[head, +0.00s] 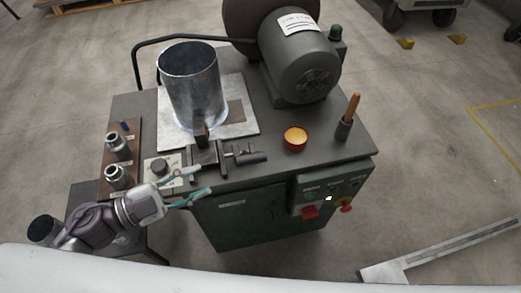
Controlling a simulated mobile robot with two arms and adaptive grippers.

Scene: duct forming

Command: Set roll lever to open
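The green-grey machine bench (350,148) stands ahead of me. On its right side a wooden-handled lever or tool (350,108) stands nearly upright in a dark base; I cannot tell if it is the roll lever. A small plate with a dark round knob (160,167) sits at the front left, beside a dark clamp-like mechanism (235,157). My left gripper (206,180) is at the bench's front left edge, by the knob plate and mechanism. Its teal fingers are apart with nothing seen between them. My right gripper is not in view.
A shiny metal cylinder (190,85) stands on a light plate. A large grey motor (300,60) is behind. An orange dish (295,138) lies on the bench top. Two metal fittings (117,160) are at the left. A control panel (325,195) is on the front.

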